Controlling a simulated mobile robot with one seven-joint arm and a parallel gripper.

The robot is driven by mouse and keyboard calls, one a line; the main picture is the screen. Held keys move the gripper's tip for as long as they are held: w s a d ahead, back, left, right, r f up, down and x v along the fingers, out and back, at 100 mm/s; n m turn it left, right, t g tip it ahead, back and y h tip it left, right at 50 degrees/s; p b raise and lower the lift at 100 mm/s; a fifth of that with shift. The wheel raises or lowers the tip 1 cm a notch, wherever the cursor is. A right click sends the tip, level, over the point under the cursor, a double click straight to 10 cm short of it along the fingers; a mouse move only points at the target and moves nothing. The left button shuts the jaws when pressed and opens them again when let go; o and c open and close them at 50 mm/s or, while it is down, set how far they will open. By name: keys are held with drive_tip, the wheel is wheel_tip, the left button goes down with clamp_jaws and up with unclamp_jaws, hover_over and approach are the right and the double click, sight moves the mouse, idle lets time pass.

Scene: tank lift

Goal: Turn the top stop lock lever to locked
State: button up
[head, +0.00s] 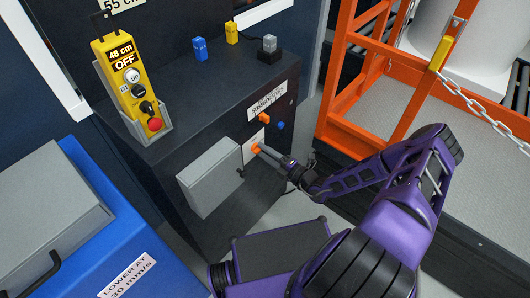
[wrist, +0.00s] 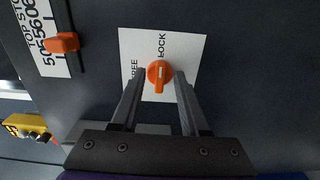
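The orange lock lever (wrist: 160,74) sits on a white plate (wrist: 190,48) with FREE printed at its left and LOCK at its right in the wrist view. A pale mark shows on the lever's face; I cannot tell clearly which word it points to. In the head view the lever (head: 256,148) is on the front of the dark cabinet. My gripper (wrist: 157,76) is open, with one finger on each side of the lever and a visible gap at the left finger. It also shows in the head view (head: 264,151), close to the plate.
An orange slider (wrist: 62,42) stands beside the TOP STOP scale (wrist: 45,22). A grey box (head: 210,176) juts from the cabinet left of the lever. A blue knob (head: 281,125) is at the upper right. An orange-railed platform (head: 352,128) stands to the right.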

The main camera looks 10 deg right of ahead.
drive_tip(key=p+v, duration=0.1)
drive_tip(key=v, duration=1.6)
drive_tip(key=shift+s, duration=0.15)
drive_tip(key=shift+d, duration=0.1)
